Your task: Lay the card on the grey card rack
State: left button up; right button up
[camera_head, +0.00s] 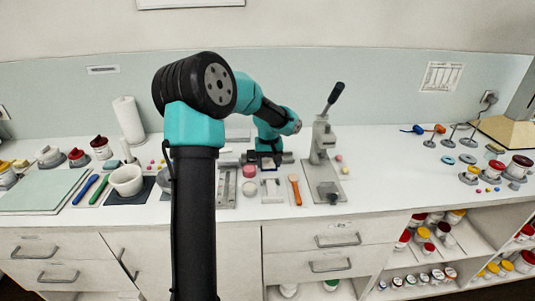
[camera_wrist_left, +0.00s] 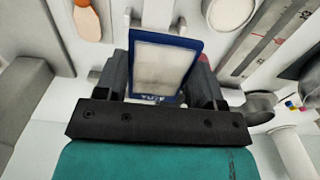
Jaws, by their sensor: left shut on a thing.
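The card (camera_wrist_left: 163,62) has a pale face and a blue border. It stands tilted between the two dark fingers of my left gripper (camera_wrist_left: 160,75), which is shut on it. In the head view my left gripper (camera_head: 268,158) is over the back part of the counter, left of the grey press. A small grey frame-like piece (camera_head: 271,190), apparently the card rack, lies on the counter in front of the gripper. In the wrist view the card hides part of what lies behind it. My right gripper is not in view.
A grey lever press (camera_head: 322,155) stands close to the right of the gripper. An orange-handled tool (camera_head: 295,188) lies beside the grey frame. Pink and white round items (camera_head: 249,179) are to its left.

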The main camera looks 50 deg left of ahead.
pick_arm(q)
jog(key=w+a, duration=0.3)
jog(key=w+a+f, duration=0.1)
jog(key=w+a, duration=0.2)
jog(key=a, duration=0.1)
jog(key=w+a, duration=0.3)
jog(key=shift+a+f, duration=0.15)
jog(key=shift+f, duration=0.05)
jog(key=shift+w+a, duration=0.2)
jog(key=shift+f, duration=1.75)
jog(key=shift+f, duration=0.55)
